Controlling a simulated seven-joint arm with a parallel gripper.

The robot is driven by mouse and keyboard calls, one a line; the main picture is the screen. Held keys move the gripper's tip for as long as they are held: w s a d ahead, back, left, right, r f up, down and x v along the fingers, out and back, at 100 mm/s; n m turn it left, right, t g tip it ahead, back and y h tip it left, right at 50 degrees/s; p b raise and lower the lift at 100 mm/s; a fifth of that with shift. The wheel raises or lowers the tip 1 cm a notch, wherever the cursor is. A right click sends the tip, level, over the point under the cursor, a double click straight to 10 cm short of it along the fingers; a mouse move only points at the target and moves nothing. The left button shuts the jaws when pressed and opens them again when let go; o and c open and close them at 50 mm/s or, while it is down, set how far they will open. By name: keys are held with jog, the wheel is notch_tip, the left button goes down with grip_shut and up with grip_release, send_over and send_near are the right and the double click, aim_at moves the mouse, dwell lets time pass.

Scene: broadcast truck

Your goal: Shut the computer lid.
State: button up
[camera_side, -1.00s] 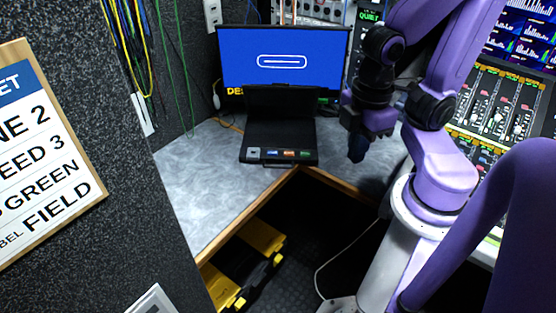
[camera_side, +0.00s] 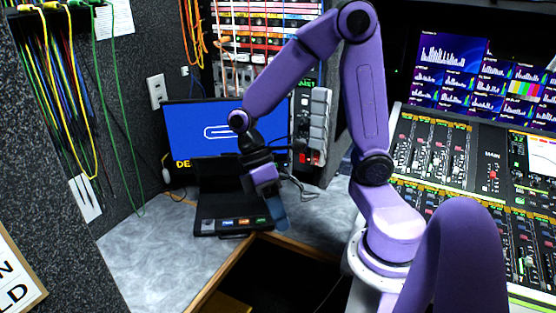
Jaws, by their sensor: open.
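The computer is a dark laptop (camera_side: 213,213) on the grey corner desk, in front of a blue monitor. Its lid (camera_side: 212,174) stands raised at the back, and several coloured labels show along its front edge. My gripper (camera_side: 279,218) hangs with its fingers pointing down at the right front corner of the laptop, and my wrist hides part of the laptop's right side. The gripper is open with nothing seen between its fingers. I cannot tell whether the fingertips touch the laptop.
The blue monitor (camera_side: 195,133) stands close behind the lid. A grey box with a red part (camera_side: 312,140) and loose cables lie right of it. Mixing consoles (camera_side: 440,160) fill the right. Bare desk (camera_side: 150,250) is free at left.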

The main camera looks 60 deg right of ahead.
jog(key=w+d+f+m+t+y, duration=0.2)
jog(key=w+d+m+y, duration=0.3)
jog(key=w, duration=0.3)
jog(key=w+d+f+m+t+y, duration=0.2)
jog(key=w+d+f+y, duration=0.1)
jog(key=w+d+y, duration=0.4)
jog(key=m+t+h, duration=0.9)
jog(key=m+t, duration=0.3)
jog(key=t, duration=0.9)
send_near(275, 155)
jog(key=shift+x, duration=4.1)
jog(key=shift+r, duration=0.1)
jog(key=shift+s+a, duration=0.1)
grip_shut()
